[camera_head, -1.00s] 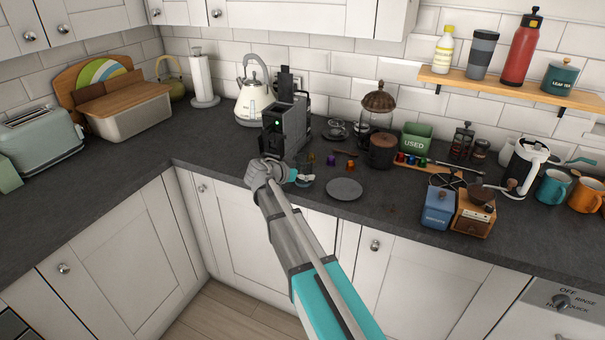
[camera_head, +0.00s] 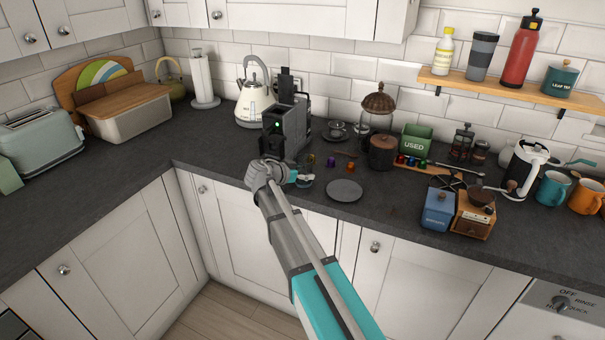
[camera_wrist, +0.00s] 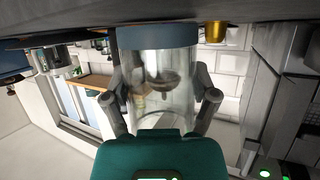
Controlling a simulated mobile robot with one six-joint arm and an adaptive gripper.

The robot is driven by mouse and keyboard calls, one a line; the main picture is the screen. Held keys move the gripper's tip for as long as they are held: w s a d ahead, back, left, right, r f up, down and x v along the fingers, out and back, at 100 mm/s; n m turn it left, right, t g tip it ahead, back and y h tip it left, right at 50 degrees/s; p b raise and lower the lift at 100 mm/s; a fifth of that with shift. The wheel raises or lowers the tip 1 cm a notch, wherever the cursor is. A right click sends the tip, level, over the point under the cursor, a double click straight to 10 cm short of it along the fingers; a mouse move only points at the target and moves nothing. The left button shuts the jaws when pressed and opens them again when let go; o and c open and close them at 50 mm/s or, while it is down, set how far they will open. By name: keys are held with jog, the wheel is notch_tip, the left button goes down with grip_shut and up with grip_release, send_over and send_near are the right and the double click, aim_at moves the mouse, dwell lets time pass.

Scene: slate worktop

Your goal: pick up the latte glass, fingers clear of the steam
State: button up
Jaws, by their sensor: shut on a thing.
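The latte glass (camera_wrist: 157,75) is a clear cylinder with a blue-grey end, standing between my two fingers in the wrist view, which is upside down. My gripper (camera_wrist: 161,100) is shut on its sides, one finger on each side. In the head view my gripper (camera_head: 300,176) is low at the front of the worktop, just before the coffee machine (camera_head: 286,130). The glass there (camera_head: 306,181) is small and partly hidden by my gripper. I cannot tell whether its base touches the worktop. No steam shows.
Coffee capsules, one purple (camera_head: 331,161) and one orange (camera_head: 348,167), lie behind and right of the glass. A round grey plate (camera_head: 344,191) lies to the right. A white kettle (camera_head: 252,100) stands behind the machine. The worktop to the left (camera_head: 215,150) is clear.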

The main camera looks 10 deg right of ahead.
jog(key=shift+r+p, duration=1.15)
jog(key=shift+r, duration=0.1)
jog(key=s+a+r+p, duration=0.5)
jog(key=s+r+p, duration=0.5)
jog(key=s, duration=0.2)
jog(key=shift+s+a+r, duration=0.15)
jog(key=shift+s+a, duration=0.25)
